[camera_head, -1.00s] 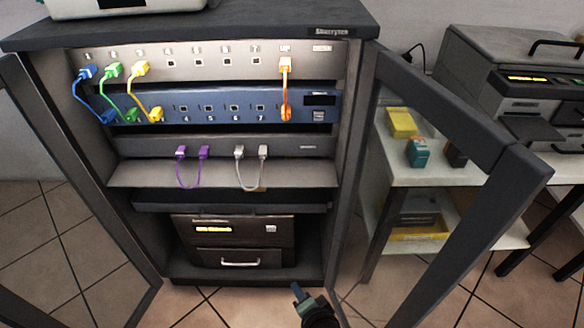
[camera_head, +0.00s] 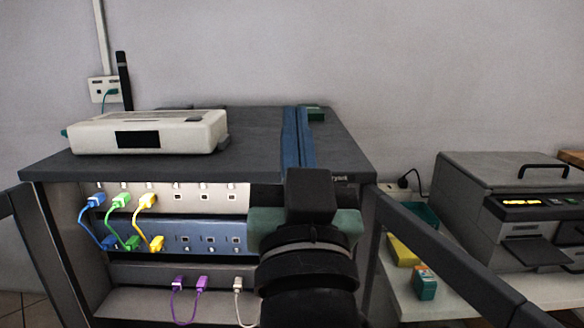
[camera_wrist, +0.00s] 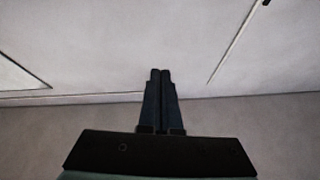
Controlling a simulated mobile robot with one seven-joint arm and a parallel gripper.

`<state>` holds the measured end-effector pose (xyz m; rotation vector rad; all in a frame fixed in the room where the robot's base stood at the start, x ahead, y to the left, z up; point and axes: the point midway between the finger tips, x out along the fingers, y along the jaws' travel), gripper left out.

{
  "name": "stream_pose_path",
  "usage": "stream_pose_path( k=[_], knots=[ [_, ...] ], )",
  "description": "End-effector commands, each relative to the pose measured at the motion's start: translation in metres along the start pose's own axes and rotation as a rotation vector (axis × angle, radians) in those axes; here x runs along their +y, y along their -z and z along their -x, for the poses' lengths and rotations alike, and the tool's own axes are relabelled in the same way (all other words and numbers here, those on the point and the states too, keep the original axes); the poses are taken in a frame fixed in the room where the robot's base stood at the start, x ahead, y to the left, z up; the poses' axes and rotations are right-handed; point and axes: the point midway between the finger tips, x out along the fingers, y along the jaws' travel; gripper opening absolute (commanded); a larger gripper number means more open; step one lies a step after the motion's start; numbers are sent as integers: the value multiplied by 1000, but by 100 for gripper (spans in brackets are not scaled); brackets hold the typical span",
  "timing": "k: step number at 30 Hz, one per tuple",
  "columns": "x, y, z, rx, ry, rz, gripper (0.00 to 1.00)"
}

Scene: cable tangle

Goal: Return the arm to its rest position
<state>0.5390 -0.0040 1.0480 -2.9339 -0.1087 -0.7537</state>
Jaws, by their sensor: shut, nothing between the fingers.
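My gripper (camera_head: 297,112) is raised in front of the cabinet (camera_head: 262,150) at centre right in the head view, its blue fingers pointing up and side by side. In the wrist view my gripper (camera_wrist: 160,72) is shut with its fingers together and nothing between them. It faces a pale, bare surface. My wrist and arm hide the right part of the cabinet's panels, including where the orange cable was.
A white router (camera_head: 150,132) with a black antenna stands on the cabinet top. Blue (camera_head: 88,222), green (camera_head: 118,222) and yellow (camera_head: 147,222) cables join the panels. The open right door (camera_head: 450,262) juts forward. A printer (camera_head: 510,210) stands right.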

Motion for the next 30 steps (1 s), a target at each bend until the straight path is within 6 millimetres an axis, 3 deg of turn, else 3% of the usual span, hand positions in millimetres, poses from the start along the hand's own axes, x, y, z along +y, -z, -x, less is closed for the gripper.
stream_pose_path(
  k=[1,5,6,9,30],
  knots=[
    [-8,42,6,90,3,35,0],
    [-23,136,36,309,-18,125,0],
    [-25,160,33,333,-25,139,0],
    [-27,188,9,314,-25,135,0],
    [-47,374,-96,309,-21,131,0]
  ],
)
